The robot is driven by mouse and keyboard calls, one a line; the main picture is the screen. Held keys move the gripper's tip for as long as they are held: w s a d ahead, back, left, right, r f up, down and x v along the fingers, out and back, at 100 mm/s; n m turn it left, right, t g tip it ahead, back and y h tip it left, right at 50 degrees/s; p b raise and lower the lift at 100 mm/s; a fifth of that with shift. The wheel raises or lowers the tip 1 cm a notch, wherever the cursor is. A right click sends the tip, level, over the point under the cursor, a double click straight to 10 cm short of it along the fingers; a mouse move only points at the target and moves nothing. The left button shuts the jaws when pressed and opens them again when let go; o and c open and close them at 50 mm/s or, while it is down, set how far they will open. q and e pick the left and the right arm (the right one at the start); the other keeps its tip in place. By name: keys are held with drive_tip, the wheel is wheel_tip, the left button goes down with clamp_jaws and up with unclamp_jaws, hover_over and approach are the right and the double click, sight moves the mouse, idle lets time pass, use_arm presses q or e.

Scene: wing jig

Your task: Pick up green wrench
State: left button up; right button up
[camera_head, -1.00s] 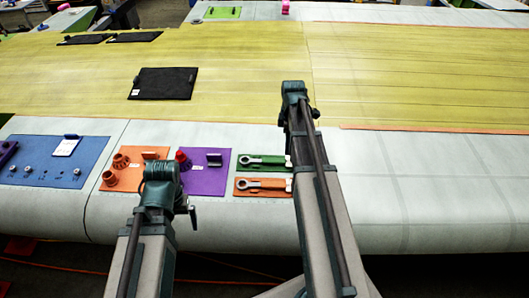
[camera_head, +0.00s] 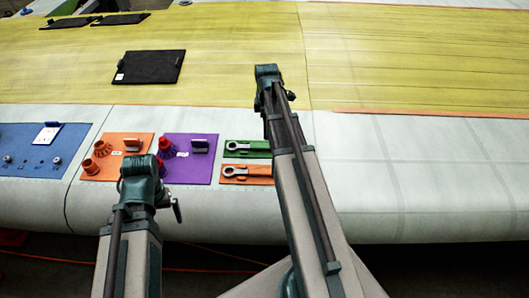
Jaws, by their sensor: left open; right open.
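The green wrench (camera_head: 248,146) lies on a green mat near the wing's front edge, its ring end to the left. Its right end comes close to my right arm. My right gripper (camera_head: 290,93) is beyond and above the wrench, over the yellow skin; it is small and mostly hidden by its arm, and holds nothing that I can see. My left gripper (camera_head: 177,210) is in front of the purple mat, nearer me and left of the wrench. It appears empty and apart from the mats.
An orange mat with an orange wrench (camera_head: 246,172) lies just in front of the green one. Purple (camera_head: 204,172), orange (camera_head: 119,143) and blue (camera_head: 62,140) mats with parts lie to the left. A black pad (camera_head: 150,67) is farther back. The wing's right side is clear.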

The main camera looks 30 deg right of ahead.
drive_tip(key=b, duration=0.3)
hover_over(265, 145)
drive_tip(key=f, duration=0.4)
drive_tip(key=shift+s+d, duration=0.15)
drive_tip(key=shift+d, duration=0.05)
drive_tip(key=shift+f, duration=0.15)
drive_tip(key=f+b, duration=0.5)
drive_tip(key=shift+a+f, duration=0.1)
drive_tip(key=shift+a, duration=0.2)
clamp_jaws()
idle(0.7)
